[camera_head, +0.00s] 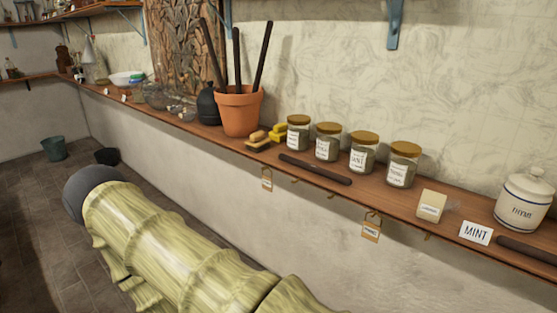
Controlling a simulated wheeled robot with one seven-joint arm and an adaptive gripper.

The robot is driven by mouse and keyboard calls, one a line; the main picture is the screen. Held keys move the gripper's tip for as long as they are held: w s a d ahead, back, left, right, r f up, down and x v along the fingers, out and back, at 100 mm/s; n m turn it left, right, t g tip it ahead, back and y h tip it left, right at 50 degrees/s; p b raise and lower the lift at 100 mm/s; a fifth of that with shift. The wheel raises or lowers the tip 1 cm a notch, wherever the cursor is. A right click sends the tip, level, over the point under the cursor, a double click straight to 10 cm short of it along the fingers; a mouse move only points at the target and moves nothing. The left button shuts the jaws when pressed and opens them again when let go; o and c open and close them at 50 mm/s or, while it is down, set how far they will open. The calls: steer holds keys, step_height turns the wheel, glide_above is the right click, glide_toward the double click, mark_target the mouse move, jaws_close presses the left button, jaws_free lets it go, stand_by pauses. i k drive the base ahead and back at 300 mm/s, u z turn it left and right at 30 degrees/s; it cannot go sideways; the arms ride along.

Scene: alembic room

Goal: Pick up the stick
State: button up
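A dark brown stick (315,169) lies flat on the wooden shelf, near its front edge and in front of the glass jars. A second dark stick (527,249) lies on the shelf at the far right, partly cut off by the picture's edge. Three more dark sticks (237,58) stand up out of a terracotta pot (240,112). I cannot tell from the picture which stick the task means. My gripper is not in view, so its place relative to the sticks does not show.
Several labelled jars (327,142) stand behind the lying stick. Yellow and tan blocks (259,138) are at its left end. A white lidded pot (524,199) and a MINT card (475,233) stand to the right. Tags (371,226) hang below the shelf. A bucket (54,149) stands on the floor.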

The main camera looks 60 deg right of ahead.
mark_target(331, 175)
steer(key=i, duration=0.5)
steer(key=z, duration=2.05)
